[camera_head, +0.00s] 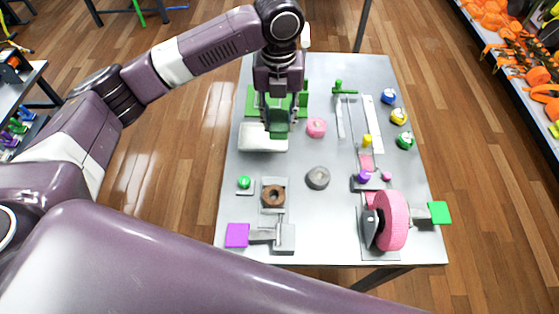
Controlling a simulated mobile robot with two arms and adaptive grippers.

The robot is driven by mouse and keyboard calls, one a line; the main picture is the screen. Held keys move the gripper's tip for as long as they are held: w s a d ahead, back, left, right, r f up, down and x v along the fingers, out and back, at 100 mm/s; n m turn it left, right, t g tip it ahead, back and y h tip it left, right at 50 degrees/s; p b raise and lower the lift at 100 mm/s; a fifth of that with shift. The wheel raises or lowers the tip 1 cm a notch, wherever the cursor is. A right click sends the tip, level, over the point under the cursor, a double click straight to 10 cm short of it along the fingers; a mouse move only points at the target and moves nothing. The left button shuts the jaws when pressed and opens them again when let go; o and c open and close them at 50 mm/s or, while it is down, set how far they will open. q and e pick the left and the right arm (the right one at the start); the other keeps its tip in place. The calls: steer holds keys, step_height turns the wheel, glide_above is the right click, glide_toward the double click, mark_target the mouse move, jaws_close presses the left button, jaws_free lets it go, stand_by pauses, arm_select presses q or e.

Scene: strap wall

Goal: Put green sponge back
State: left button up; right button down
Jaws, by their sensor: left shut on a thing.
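My left gripper (279,110) points down over the back left part of the grey table (340,225). It is shut on the green sponge (279,131), which shows dark green between and below the fingers. A pale tray or block (258,143) lies just in front of and below the sponge. Brighter green pieces (251,101) show on both sides of the gripper, partly hidden by it. I cannot tell whether the sponge touches the tray or is held above it. My right gripper is not in view.
A pink roll (316,128) stands close right of the gripper. A grey ring (318,178), a brown ring (273,196) and a large pink wheel (392,220) stand nearer. Colored knobs (400,116) line the right side. The table's middle has bare patches.

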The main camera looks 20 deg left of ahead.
arm_select(q)
step_height(320, 180, down, 7)
steer(key=p, duration=0.2)
glide_above(279, 166)
step_height(279, 166, down, 5)
steer(key=shift+r, duration=0.1)
steer(key=shift+f, duration=0.3)
step_height(279, 166, down, 4)
steer(key=shift+f+p, duration=0.1)
steer(key=shift+p, duration=0.6)
steer(key=shift+f, duration=0.1)
steer(key=o, duration=1)
steer(key=shift+f, duration=0.1)
